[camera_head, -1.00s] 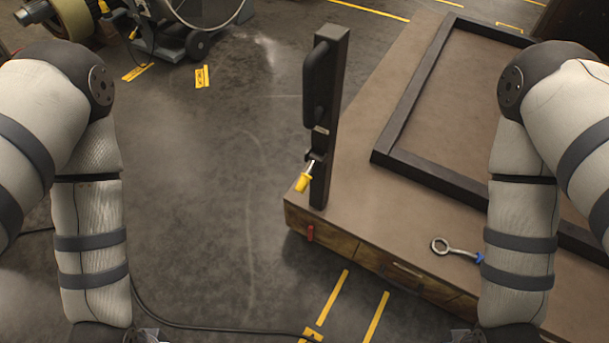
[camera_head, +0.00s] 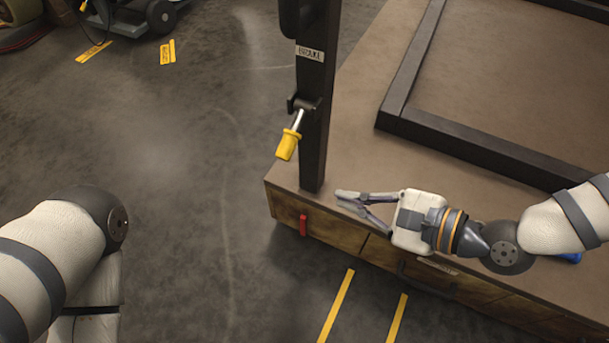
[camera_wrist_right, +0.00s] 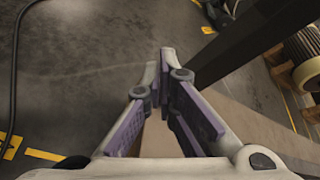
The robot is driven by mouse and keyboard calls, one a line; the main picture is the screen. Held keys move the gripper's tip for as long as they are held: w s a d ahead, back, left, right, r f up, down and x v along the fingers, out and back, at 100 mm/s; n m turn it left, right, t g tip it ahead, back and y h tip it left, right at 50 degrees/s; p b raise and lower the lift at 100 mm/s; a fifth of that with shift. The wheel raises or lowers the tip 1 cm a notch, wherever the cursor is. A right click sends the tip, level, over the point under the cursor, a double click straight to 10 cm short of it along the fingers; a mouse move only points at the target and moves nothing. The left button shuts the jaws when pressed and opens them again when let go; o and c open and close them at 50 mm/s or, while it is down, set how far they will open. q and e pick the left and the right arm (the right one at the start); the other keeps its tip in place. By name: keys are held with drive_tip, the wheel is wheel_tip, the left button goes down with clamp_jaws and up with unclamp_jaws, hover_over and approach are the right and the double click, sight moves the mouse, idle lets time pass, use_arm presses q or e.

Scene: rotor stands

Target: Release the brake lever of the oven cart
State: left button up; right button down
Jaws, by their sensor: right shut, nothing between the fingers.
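The brake lever (camera_head: 288,145) has a yellow grip on a short metal rod. It hangs down and slightly left from a dark bracket on the upright black post (camera_head: 315,140), below a label reading BRAKE (camera_head: 309,52). The post stands on the left corner of the brown-topped cart (camera_head: 350,120). My right gripper (camera_head: 338,198) is shut and empty, low beside the post's foot, to the lower right of the lever and apart from it. Its fingers also show in the right wrist view (camera_wrist_right: 166,80), with the post beyond to the right. My left gripper is out of view.
A raised black frame (camera_head: 460,148) lies on the cart top. Wheeled equipment (camera_head: 160,15) stands at the upper left. The floor left of the post is open, with yellow markings (camera_head: 340,305).

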sight(294, 132)
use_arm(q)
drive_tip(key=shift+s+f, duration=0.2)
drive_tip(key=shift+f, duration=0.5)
use_arm(e)
drive_tip(key=w, duration=0.1)
drive_tip(key=w+r, duration=0.1)
drive_tip(key=w+d+m+t, duration=0.1)
drive_tip(key=shift+r+y, duration=0.2)
drive_tip(key=shift+y, duration=0.1)
use_arm(q)
drive_tip(key=shift+b, duration=0.3)
use_arm(e)
drive_tip(key=b+x, duration=0.2)
drive_tip(key=x, duration=0.8)
use_arm(q)
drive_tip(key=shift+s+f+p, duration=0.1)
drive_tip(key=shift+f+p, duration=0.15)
drive_tip(key=shift+p, duration=0.5)
use_arm(e)
drive_tip(key=r, duration=0.1)
drive_tip(key=s+r, duration=0.1)
drive_tip(key=r, duration=0.1)
drive_tip(key=shift+s+a+r, duration=0.25)
drive_tip(key=shift+a+r, duration=0.05)
drive_tip(key=shift+a, duration=0.05)
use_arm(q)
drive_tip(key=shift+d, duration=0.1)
use_arm(e)
drive_tip(key=shift+a, duration=0.15)
